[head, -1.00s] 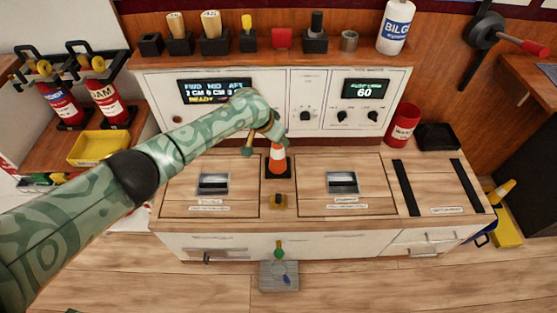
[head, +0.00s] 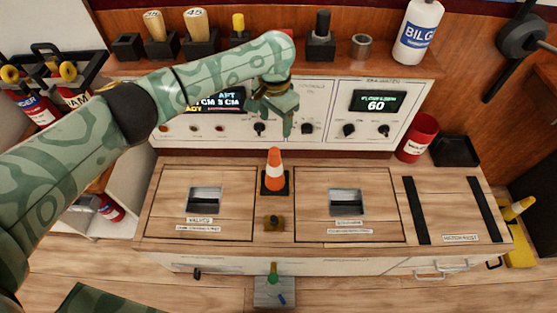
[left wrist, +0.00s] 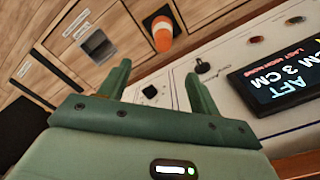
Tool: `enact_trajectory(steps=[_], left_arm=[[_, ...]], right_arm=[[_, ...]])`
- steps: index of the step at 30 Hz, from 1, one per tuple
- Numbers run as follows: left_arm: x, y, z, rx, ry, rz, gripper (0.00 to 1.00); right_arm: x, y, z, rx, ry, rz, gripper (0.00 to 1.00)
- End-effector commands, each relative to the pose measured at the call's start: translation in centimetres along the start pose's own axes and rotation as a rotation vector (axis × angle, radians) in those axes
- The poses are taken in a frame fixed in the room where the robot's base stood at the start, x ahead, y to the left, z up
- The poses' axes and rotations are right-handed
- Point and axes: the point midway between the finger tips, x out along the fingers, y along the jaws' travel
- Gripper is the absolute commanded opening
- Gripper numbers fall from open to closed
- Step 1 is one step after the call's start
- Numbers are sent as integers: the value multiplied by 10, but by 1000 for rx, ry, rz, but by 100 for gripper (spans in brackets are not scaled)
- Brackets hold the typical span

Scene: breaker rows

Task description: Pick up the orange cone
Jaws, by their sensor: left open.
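The orange cone (head: 274,170) has a white band and a dark square base. It stands upright on the wooden counter between two hatch panels. It also shows in the left wrist view (left wrist: 162,36), beyond the fingers. My left gripper (head: 287,128) is above and behind the cone, in front of the control panel, apart from it. Its two fingers (left wrist: 158,85) are open with nothing between them. My right gripper is not in view.
A control panel (head: 327,122) with knobs and screens rises behind the counter, under a shelf (head: 385,67) of handled items. A red can (head: 418,137) and black tray (head: 456,151) stand at right.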

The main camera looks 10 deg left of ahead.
Motion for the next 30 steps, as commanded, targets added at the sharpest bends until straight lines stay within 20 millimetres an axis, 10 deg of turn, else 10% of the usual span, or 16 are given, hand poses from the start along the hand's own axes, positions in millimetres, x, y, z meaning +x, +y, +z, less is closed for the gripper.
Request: enact_trajectory(steps=[11, 30], left_arm=[[76, 0, 2, 0, -12, 5, 63], [160, -4, 4, 0, -9, 3, 63]], right_arm=[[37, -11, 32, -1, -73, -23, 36], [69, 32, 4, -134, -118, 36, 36]])
